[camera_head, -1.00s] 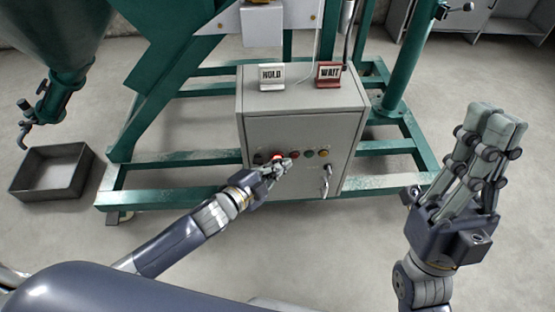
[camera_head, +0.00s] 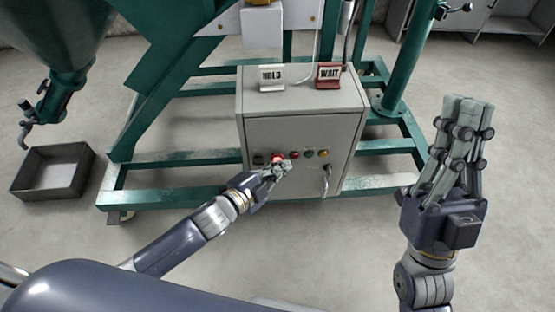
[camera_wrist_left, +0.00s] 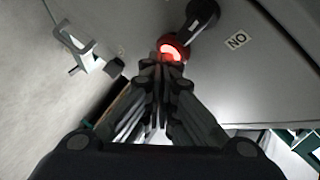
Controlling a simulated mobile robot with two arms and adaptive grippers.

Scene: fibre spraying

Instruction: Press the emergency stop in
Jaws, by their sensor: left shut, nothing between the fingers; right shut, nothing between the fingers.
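The emergency stop (camera_head: 278,157) is a red button on the front face of the grey control cabinet (camera_head: 300,128). It glows red in the left wrist view (camera_wrist_left: 172,52). My left gripper (camera_head: 286,166) is shut and empty, its fingertips right at the button and covering its lower part. In the left wrist view the fingertips (camera_wrist_left: 160,62) reach the button's lower edge; I cannot tell whether they touch it or how far in it is. My right gripper (camera_head: 468,105) is shut and empty, raised at the right, well away from the cabinet.
Beside the stop are a black switch (camera_head: 258,159), small green and yellow buttons (camera_head: 316,153) and a door handle (camera_head: 326,180). HOLD (camera_head: 271,77) and WAIT (camera_head: 329,75) signs stand on the cabinet. A green frame (camera_head: 170,198) surrounds it. A grey tray (camera_head: 50,190) lies left.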

